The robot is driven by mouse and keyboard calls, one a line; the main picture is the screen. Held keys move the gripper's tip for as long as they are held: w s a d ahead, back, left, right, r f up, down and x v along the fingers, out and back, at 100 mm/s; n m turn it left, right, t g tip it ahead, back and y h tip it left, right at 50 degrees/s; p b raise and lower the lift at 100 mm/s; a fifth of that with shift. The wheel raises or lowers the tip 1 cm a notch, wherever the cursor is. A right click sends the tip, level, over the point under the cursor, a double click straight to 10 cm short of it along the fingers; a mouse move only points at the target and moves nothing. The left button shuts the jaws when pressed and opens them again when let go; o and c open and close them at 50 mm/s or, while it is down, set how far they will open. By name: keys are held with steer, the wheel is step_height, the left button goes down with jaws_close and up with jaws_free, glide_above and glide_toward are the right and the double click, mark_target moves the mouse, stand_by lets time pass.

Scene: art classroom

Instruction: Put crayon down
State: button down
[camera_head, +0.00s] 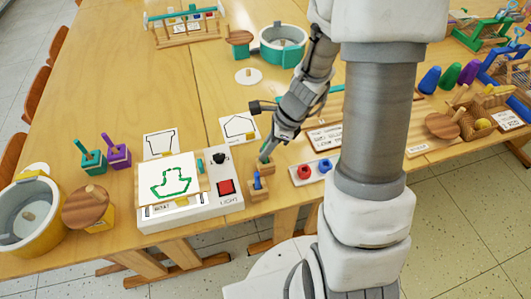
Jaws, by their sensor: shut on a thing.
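My gripper (269,149) points down at the right of the light box and is shut on a thin crayon (263,158), which looks greenish but is mostly hidden by the fingers. The crayon's lower end is at or just above a small wooden block holder (266,168); I cannot tell whether it is inside. A second wooden block (258,193) just in front holds an upright blue crayon (257,181). The white light box (190,213) carries a sheet (160,173) with a green boat outline.
A red light switch (226,187) and a black knob (219,158) sit on the box's right side. Two drawing cards (160,143) lie behind. The table's front edge is close.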

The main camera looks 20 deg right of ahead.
steer(key=shift+f, duration=0.4)
steer(key=shift+f, duration=0.1)
steer(key=shift+f, duration=0.15)
steer(key=c, duration=0.9)
jaws_free()
